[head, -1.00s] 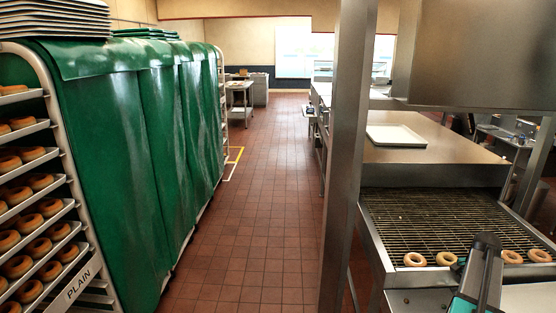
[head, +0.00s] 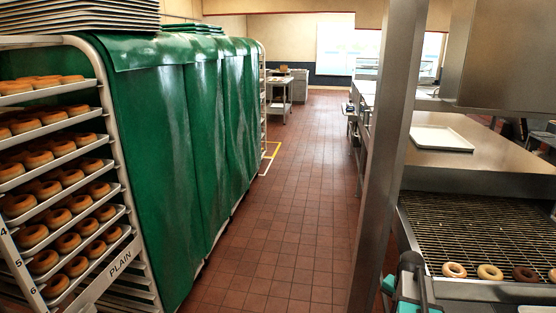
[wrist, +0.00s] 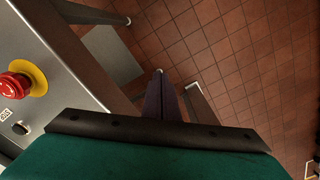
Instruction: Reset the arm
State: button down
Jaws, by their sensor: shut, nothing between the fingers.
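My gripper (wrist: 162,88) shows in the wrist view as narrow dark fingers beyond the teal and black wrist housing. The fingers are shut with nothing seen between them, and they point over the red tile floor (wrist: 235,50). In the head view my arm, dark with teal parts, shows at the bottom right, in front of the near left corner of the wire rack conveyor (head: 470,230). The fingers cannot be made out there. Several donuts (head: 490,272) lie in a row on the near end of the conveyor; one is dark.
A rack of donut trays (head: 60,235) with a green cover (head: 150,170) stands at left. A steel post (head: 382,160) stands left of the conveyor. A white tray (head: 440,139) lies on the steel top behind. A red emergency button (wrist: 16,86) shows at left. The tiled aisle (head: 275,180) is clear.

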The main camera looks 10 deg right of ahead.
jog(key=s+a+f+n, duration=0.1)
jog(key=a+f+n, duration=0.25)
jog(key=a, duration=0.65)
jog(key=a+f+n, duration=0.2)
jog(key=a+n, duration=0.2)
jog(key=a, duration=0.7)
jog(key=s+a+f+n, duration=0.15)
jog(key=a+n, duration=0.25)
jog(key=a, duration=0.6)
jog(key=s+f+g+b, duration=0.4)
jog(key=s+f+g, duration=0.1)
jog(key=s+f, duration=1.8)
jog(key=shift+s+g, duration=0.4)
jog(key=shift+s, duration=0.75)
jog(key=shift+r, duration=0.1)
